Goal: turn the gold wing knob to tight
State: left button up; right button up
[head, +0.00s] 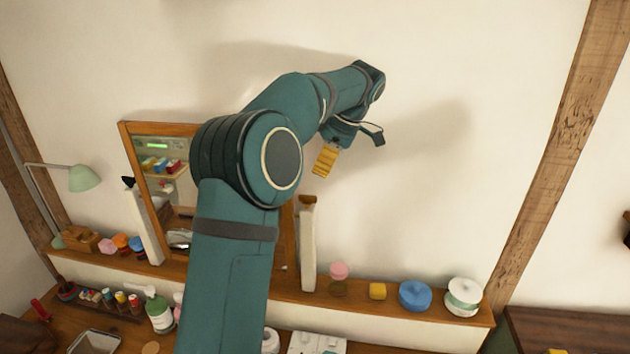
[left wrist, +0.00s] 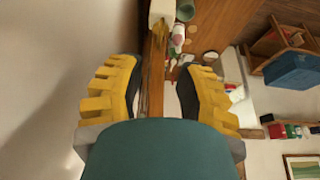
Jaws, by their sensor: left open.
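The gold wing knob (head: 308,200) is a small brownish-gold piece at the top of the pale right-hand post (head: 308,250) beside the wood-framed mirror (head: 157,128). In the left wrist view, the gold knob (left wrist: 161,24) shows small at the top, against the pale post, beyond the fingers. My left gripper (head: 325,161) is above the knob and slightly to its right, apart from it. Its ribbed yellow fingers are spread and empty in the left wrist view (left wrist: 157,75). My left arm hides much of the mirror. My right gripper does not show.
A black knob (head: 128,182) tops the left post. The shelf holds a pink piece (head: 339,270), a yellow block (head: 377,291), a blue round box (head: 415,295) and a ribbon spool (head: 463,296). A green lamp (head: 84,178) stands left. The wall right of my gripper is clear.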

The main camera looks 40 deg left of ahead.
pick_arm(q)
jog(key=shift+v, duration=1.15)
jog(key=shift+f, duration=0.1)
